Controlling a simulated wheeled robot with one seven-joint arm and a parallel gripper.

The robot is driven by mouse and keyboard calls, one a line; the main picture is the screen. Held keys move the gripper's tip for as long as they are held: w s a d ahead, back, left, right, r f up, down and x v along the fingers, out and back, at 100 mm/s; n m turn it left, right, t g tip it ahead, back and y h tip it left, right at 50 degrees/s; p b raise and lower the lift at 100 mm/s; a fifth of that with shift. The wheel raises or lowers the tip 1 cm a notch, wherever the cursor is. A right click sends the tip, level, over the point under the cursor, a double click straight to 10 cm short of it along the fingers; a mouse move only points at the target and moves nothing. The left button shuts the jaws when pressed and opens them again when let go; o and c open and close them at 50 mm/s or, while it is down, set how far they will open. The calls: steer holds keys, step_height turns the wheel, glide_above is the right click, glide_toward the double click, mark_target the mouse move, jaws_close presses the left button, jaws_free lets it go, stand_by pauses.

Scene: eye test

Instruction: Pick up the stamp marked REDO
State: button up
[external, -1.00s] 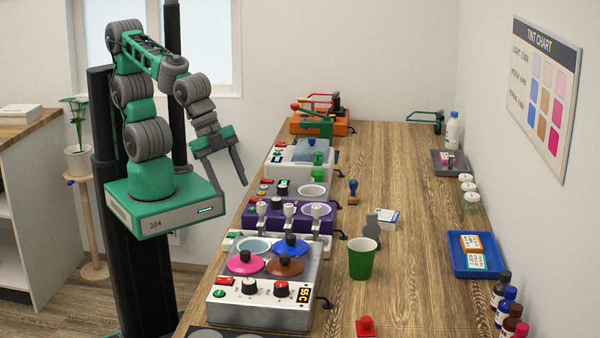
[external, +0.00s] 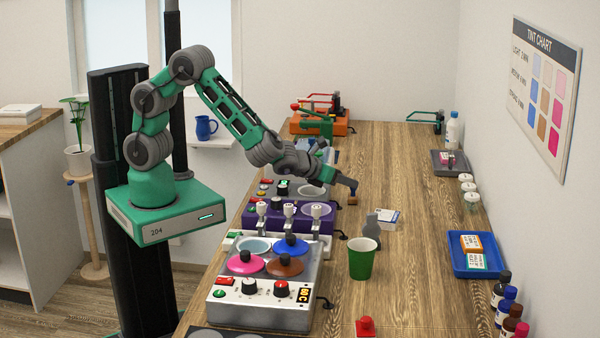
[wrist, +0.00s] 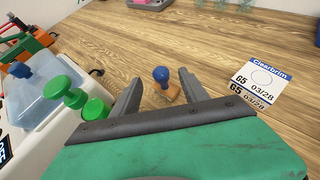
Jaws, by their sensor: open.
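A stamp with a round blue knob and a wooden base (wrist: 161,76) stands upright on the wooden counter in the wrist view. No marking on it can be read. My gripper (wrist: 157,90) is open, with one finger on each side of this stamp in the picture; I cannot tell whether they touch it. In the external view my gripper (external: 346,184) is low over the counter and mostly covers the stamp, whose base (external: 352,201) shows below. A grey stamp-like piece (external: 371,226) and a red one (external: 366,327) stand nearer the camera, their markings unreadable.
A printed card (wrist: 258,82) lies right of the stamp. A green cup (external: 362,259) stands nearer the camera. Machines, including a purple one (external: 262,217), line the counter's left edge. A blue tray (external: 458,268) holds boxes at the right. Counter between is mostly clear.

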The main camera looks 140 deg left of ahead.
mark_target(353, 191)
steer(key=x, duration=0.2)
steer(key=shift+a+f, duration=0.15)
steer(key=shift+a, duration=0.2)
steer(key=shift+c, duration=0.3)
steer(key=shift+d, duration=0.1)
jaws_close()
